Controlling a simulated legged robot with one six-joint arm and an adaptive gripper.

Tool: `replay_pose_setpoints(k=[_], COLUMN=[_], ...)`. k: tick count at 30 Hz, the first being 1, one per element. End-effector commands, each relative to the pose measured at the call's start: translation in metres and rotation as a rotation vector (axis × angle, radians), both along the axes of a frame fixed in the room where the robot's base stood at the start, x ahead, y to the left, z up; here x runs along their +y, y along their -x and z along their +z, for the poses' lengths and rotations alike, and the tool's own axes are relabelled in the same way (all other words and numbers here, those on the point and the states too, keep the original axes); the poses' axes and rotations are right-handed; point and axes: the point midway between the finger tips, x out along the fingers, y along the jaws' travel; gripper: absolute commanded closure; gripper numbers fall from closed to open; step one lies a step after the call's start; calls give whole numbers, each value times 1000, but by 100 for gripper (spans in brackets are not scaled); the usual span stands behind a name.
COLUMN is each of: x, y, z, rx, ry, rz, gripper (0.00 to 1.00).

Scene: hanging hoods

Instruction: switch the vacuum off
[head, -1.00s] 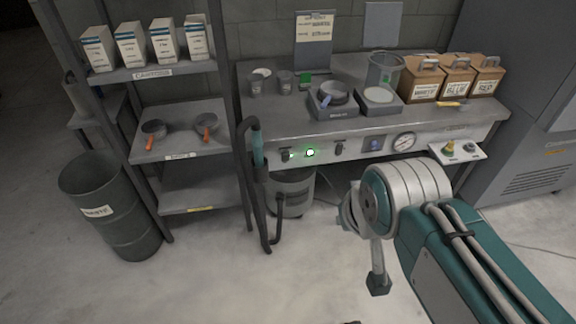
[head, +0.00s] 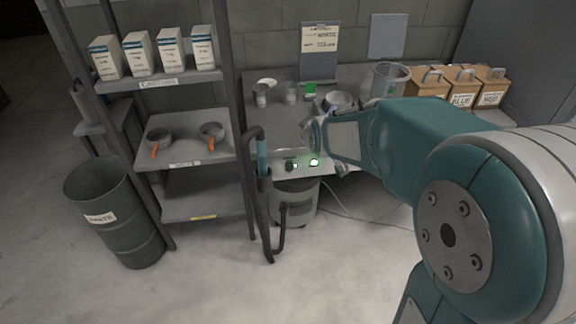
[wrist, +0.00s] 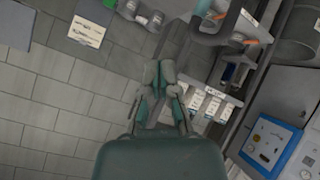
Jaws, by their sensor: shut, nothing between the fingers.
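The vacuum (head: 296,208) is a grey canister under the bench, with a black hose and a teal-handled wand (head: 262,158) beside it.
A shelf rack (head: 186,206) with cartons (head: 170,50) and two orange-handled pans stands left of the bench. A dark bin (head: 128,230) is at far left. Cups, a pan and labelled boxes (head: 462,88) stand on the bench. The floor in front is open.

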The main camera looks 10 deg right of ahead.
Motion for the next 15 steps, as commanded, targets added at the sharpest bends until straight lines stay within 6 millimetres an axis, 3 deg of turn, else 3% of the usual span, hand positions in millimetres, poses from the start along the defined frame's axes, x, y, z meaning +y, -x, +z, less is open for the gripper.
replay_pose_setpoints(k=[1,6,15], x=[0,0,0], y=[-19,-72,-140], z=[-14,-52,-138], rx=[-20,-123,-301], ry=[30,146,365], rz=[23,96,195], gripper=[100,100,100])
